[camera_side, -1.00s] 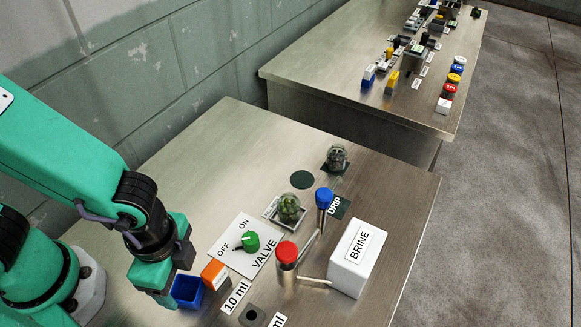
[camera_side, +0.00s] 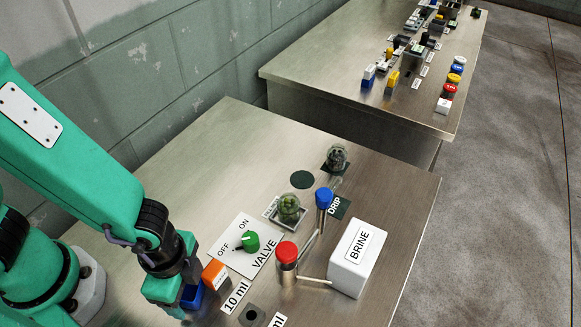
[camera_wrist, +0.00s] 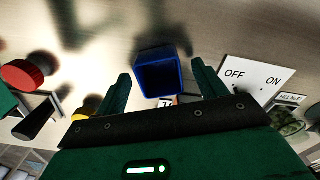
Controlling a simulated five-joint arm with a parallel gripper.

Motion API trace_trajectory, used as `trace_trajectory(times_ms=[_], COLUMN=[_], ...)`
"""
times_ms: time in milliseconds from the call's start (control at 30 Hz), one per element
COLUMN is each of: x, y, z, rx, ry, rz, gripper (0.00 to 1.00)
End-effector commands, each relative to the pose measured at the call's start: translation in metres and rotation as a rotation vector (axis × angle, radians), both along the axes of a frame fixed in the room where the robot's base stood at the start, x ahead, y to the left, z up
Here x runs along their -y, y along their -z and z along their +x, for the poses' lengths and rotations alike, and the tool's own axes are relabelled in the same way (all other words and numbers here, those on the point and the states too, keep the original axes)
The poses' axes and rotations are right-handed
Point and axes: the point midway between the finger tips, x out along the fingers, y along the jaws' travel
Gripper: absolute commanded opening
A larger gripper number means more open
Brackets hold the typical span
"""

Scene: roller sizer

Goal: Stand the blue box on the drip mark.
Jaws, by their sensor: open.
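The blue box (camera_side: 191,297) is an open-topped cup on the steel table, at the lower left in the side view beside the orange block. My gripper (camera_side: 176,300) is open and low over it, hiding part of it. In the wrist view the blue box (camera_wrist: 158,78) lies between the spread fingers of my gripper (camera_wrist: 161,76), with gaps on both sides. The drip mark (camera_side: 343,209) is a dark green square by the DRIP label, partly hidden behind the blue-capped post. I see nothing standing on its visible part.
The orange block (camera_side: 215,273) is close to the box. The valve plate (camera_side: 232,258) with its green knob, red-capped post (camera_side: 287,256), blue-capped post (camera_side: 323,197) and white BRINE box (camera_side: 358,258) stand nearby. A jar in a tray (camera_side: 289,209) lies between. The table's far left is clear.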

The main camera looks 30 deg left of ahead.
Motion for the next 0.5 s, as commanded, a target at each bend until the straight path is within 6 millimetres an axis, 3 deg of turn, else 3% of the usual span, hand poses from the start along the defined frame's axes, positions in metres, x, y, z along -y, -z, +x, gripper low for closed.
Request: trace_trajectory(times_ms=[400,500], x=[-0.0001,-0.0001], y=[-0.0002,-0.0003], z=[0.0000,0.0000], rx=[0.000,0.000], ry=[0.000,0.000], rz=[0.000,0.000], gripper=[0.71,0.53])
